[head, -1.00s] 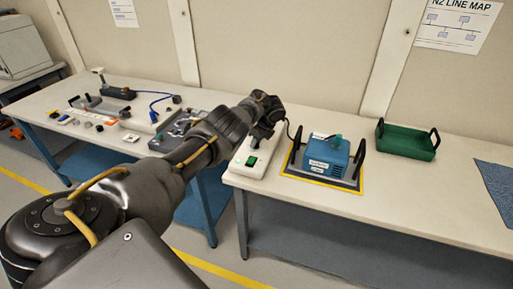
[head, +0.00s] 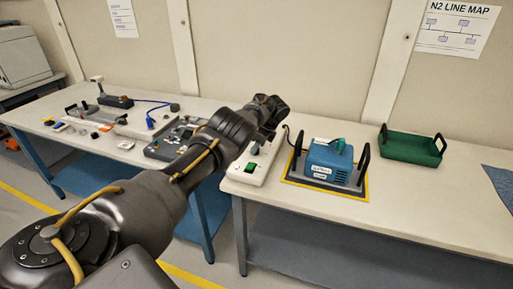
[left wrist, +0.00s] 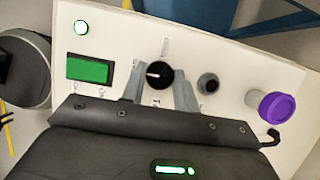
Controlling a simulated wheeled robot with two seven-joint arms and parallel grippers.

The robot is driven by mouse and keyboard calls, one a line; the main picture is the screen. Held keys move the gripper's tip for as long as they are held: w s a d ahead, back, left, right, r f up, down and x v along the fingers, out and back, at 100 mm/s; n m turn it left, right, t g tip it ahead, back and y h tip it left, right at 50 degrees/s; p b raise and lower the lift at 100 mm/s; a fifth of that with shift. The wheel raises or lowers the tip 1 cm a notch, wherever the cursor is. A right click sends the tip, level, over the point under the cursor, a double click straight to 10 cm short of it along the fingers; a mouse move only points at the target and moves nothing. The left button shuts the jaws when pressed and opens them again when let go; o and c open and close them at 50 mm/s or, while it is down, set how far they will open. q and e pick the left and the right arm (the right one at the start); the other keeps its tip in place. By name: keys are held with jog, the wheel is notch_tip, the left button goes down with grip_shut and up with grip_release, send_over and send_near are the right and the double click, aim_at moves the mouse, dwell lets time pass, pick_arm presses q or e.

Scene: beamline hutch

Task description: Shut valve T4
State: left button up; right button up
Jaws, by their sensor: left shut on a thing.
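A white control box (head: 247,172) stands at the left end of the right-hand bench. My left gripper (left wrist: 160,88) is shut on the black knob, one finger on each side. In the head view my left arm hides part of the box. No readable T4 label shows. My right gripper is not in view.
Right of the box, a blue unit (head: 330,160) with a teal top part stands inside a yellow-edged base with black handles. A green tray (head: 410,148) stands farther right. The left bench (head: 60,105) holds several small parts and a grey device.

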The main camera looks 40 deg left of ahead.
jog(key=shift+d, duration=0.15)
pick_arm(q)
jog(key=o, duration=1)
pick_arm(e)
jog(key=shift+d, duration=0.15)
pick_arm(q)
jog(key=shift+r, duration=0.1)
jog(key=shift+w+d+r, duration=0.1)
jog(key=shift+r, duration=0.2)
jog(key=v, duration=1)
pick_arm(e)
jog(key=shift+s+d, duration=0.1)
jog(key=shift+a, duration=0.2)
